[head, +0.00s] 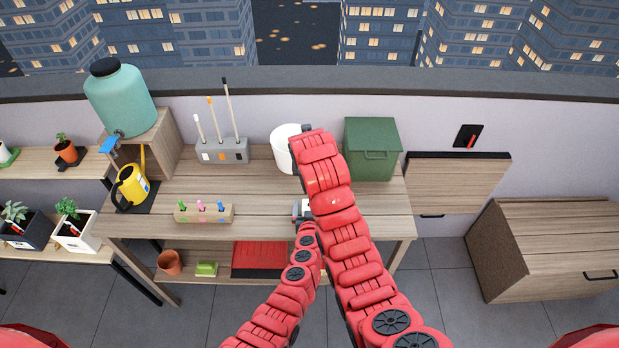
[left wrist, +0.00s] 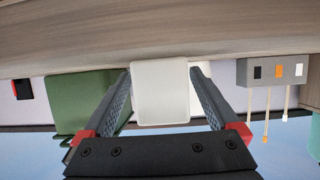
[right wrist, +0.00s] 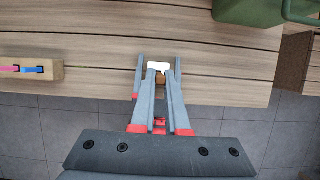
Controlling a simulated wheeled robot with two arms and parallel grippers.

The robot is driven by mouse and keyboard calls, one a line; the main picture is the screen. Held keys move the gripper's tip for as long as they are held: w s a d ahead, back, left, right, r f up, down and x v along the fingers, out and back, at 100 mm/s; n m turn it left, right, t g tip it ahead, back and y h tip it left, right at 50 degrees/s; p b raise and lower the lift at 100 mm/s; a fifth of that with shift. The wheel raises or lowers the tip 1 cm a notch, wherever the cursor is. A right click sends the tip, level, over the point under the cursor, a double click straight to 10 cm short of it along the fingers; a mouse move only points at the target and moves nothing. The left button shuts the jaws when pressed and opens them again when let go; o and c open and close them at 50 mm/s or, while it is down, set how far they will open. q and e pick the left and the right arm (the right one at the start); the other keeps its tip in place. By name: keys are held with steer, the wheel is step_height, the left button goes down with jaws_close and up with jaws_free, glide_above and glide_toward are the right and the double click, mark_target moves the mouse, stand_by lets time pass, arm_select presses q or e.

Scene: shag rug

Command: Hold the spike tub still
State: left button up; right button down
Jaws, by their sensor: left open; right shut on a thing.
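The spike tub (left wrist: 161,95) is a small white box on the bench near its front edge. It shows as a white patch in the head view (head: 300,208) and the right wrist view (right wrist: 158,66). My left gripper (left wrist: 160,75) is open, its fingers on either side of the tub; I cannot tell whether they touch it. My right gripper (right wrist: 159,75) is over the tub from above, shut on a small brownish thing, mostly hidden between its fingers. In the head view my right arm covers its own gripper and part of the tub.
A white bucket (head: 283,146) and a green bin (head: 372,150) stand at the bench's back. A grey holder (head: 224,152) with sticks and a peg rack (head: 190,214) are to the left, with a yellow watering can (head: 131,186). The bench top between is clear.

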arm_select(q)
steer(key=v, duration=1)
steer(key=shift+s+a+r, duration=0.1)
steer(key=shift+s+r, duration=0.1)
steer(key=shift+r, duration=0.05)
